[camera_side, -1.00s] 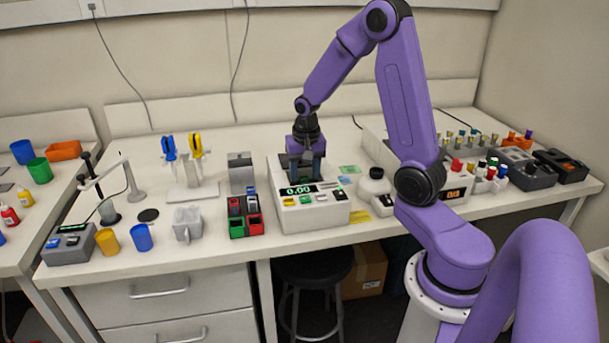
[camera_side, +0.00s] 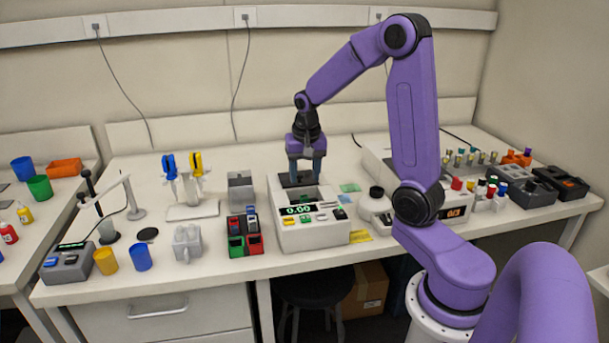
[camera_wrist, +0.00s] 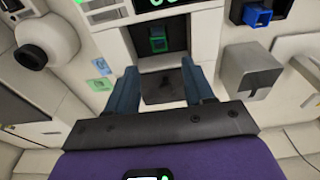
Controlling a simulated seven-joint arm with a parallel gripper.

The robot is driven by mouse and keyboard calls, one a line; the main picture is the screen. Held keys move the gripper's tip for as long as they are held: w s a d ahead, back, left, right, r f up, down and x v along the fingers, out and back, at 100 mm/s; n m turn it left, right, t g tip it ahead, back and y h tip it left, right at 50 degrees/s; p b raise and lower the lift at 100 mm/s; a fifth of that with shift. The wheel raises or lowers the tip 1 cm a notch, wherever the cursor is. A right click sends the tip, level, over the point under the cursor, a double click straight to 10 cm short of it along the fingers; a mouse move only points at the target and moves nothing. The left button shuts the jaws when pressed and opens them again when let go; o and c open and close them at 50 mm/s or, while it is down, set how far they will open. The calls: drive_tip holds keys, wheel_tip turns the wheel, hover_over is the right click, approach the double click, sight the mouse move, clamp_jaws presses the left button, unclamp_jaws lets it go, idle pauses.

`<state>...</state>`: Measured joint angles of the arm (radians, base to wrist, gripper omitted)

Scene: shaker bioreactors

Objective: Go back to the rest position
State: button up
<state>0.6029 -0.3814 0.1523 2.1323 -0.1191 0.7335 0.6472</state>
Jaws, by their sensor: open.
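My gripper (camera_side: 306,163) points down above the white balance (camera_side: 312,234) with the green 0.00 display, near the dark plate at its back. Its two blue-grey fingers are apart with nothing between them. In the wrist view my gripper (camera_wrist: 163,92) is also open, its fingers on either side of the dark plate (camera_wrist: 162,88). A small green item (camera_wrist: 158,42) sits in the dark recess of the balance just beyond the fingertips.
Left of the balance stand a grey box (camera_side: 240,188) and a rack of coloured holders (camera_side: 244,236). A dark-capped white bottle (camera_side: 376,200) and a device with an orange display (camera_side: 452,212) are on the right.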

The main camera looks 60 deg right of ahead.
drive_tip(key=s+a+n, duration=0.1)
drive_tip(key=a, duration=0.2)
drive_tip(key=s+a+n, duration=0.1)
drive_tip(key=a+n, duration=0.1)
drive_tip(key=a, duration=0.1)
drive_tip(key=a+r+n, duration=0.1)
drive_tip(key=a+n, duration=0.1)
drive_tip(key=a, duration=0.1)
drive_tip(key=shift+s+a+y, duration=0.15)
drive_tip(key=shift+s+y, duration=0.15)
drive_tip(key=shift+s, duration=0.1)
drive_tip(key=s+a+n, duration=0.6)
drive_tip(key=s+n, duration=0.2)
drive_tip(key=s, duration=0.3)
drive_tip(key=s+a+r+n+g+y, duration=0.1)
drive_tip(key=s+a+n, duration=0.5)
drive_tip(key=s, duration=0.5)
drive_tip(key=n, duration=0.2)
drive_tip(key=shift+s+n, duration=0.2)
drive_tip(key=shift+n, duration=0.1)
